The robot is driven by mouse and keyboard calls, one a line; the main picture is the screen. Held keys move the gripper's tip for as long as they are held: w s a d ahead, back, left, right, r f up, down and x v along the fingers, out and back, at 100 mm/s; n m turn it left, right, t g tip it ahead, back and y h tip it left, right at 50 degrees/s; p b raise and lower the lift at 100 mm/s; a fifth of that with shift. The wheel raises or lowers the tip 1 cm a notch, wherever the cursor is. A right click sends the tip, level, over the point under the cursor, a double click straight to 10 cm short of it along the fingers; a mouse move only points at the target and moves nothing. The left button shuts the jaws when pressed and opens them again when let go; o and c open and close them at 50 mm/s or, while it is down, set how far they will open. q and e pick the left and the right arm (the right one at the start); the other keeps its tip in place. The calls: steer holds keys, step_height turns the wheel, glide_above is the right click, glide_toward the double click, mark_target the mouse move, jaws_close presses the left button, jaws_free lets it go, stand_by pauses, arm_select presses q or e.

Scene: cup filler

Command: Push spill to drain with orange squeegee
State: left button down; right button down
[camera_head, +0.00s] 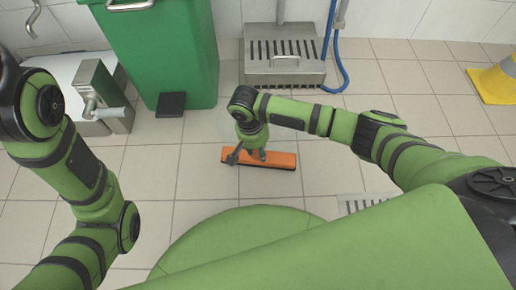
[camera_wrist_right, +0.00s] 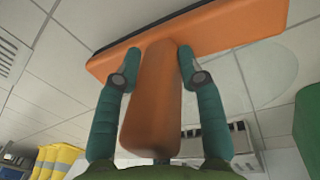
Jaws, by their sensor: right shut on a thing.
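The orange squeegee (camera_head: 280,161) lies across the floor tiles in the head view, its long head running left to right. My right gripper (camera_head: 250,153) is shut on its orange handle (camera_wrist_right: 155,95), one finger on each side in the right wrist view. The spill (camera_wrist_right: 275,75) is a faint clear puddle beside and partly behind the squeegee head. The drain (camera_head: 362,202) is a slotted floor grate right of the squeegee, partly hidden by my body. My left gripper is out of view.
A green bin (camera_head: 160,55) and a metal slotted unit (camera_head: 285,68) with a blue hose (camera_head: 342,65) stand at the back. A metal fixture (camera_head: 98,85) is at left. A yellow object (camera_head: 493,82) stands far right. The tiles between squeegee and drain look clear.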

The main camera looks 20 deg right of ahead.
steer(key=shift+f, duration=0.7)
stand_by(0.6)
steer(key=shift+w+d+r, duration=0.1)
steer(key=shift+w+d, duration=0.25)
steer(key=shift+w, duration=0.5)
steer(key=shift+w+d+r, duration=0.1)
steer(key=shift+w+d, duration=0.2)
steer(key=shift+w, duration=0.55)
steer(key=shift+w+d+f, duration=0.1)
steer(key=shift+w+d, duration=0.1)
steer(key=shift+w, duration=0.3)
steer(key=shift+w+d+f, duration=0.1)
steer(key=shift+w+d, duration=0.1)
steer(key=shift+w, duration=0.25)
steer(key=shift+w+d+b, duration=0.3)
steer(key=shift+w+b, duration=0.15)
steer(key=shift+w, duration=0.3)
steer(key=shift+w+d+f+b, duration=0.1)
steer(key=shift+w+d+b, duration=0.2)
steer(key=shift+w+b, duration=0.25)
steer(key=shift+w+d+b, duration=0.25)
steer(key=shift+w+b, duration=0.05)
steer(key=shift+w, duration=0.45)
steer(key=shift+w+d, duration=0.15)
steer(key=shift+w, duration=0.25)
